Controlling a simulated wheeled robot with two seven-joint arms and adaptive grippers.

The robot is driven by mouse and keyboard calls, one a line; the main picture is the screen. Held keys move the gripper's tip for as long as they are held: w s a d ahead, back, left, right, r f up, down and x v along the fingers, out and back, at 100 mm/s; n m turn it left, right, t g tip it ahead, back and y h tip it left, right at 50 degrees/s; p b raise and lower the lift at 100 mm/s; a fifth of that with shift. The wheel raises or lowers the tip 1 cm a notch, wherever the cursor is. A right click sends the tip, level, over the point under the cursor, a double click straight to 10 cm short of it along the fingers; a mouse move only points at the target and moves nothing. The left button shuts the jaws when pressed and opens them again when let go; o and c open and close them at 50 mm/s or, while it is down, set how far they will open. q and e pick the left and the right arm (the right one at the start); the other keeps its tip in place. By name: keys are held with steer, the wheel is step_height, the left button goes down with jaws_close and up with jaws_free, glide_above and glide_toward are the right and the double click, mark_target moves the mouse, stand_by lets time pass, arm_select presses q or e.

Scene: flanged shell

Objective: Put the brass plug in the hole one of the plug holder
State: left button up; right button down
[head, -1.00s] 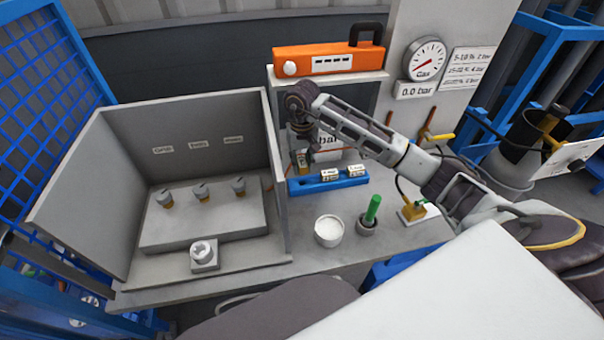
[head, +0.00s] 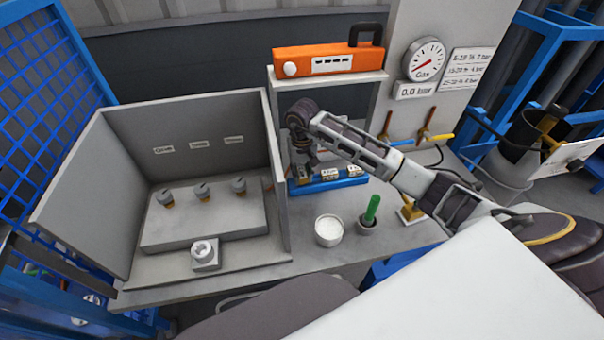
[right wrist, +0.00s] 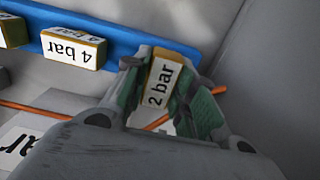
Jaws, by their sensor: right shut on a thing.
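My right gripper (head: 304,168) is shut on a brass-coloured plug with a white "2 bar" label, which shows between its green-padded fingers in the right wrist view (right wrist: 163,84). The gripper points down at the left end of the blue plug holder (head: 326,186). In the right wrist view the holder (right wrist: 112,28) runs behind the plug, and the fingers overlap its end. I cannot tell whether the plug is seated in a hole or just above it. My left gripper is not in view.
A "4 bar" plug (right wrist: 75,48) and another stand farther along the holder. The grey booth wall (head: 276,180) is close left of the gripper. A white cup (head: 328,231) and a green-handled tool in a pot (head: 371,211) stand in front. An orange case (head: 330,61) is on the shelf above.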

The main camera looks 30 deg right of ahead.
steer(key=shift+f, duration=0.25)
steer(key=shift+f+b, duration=0.35)
steer(key=shift+b, duration=0.05)
steer(key=shift+f, duration=0.1)
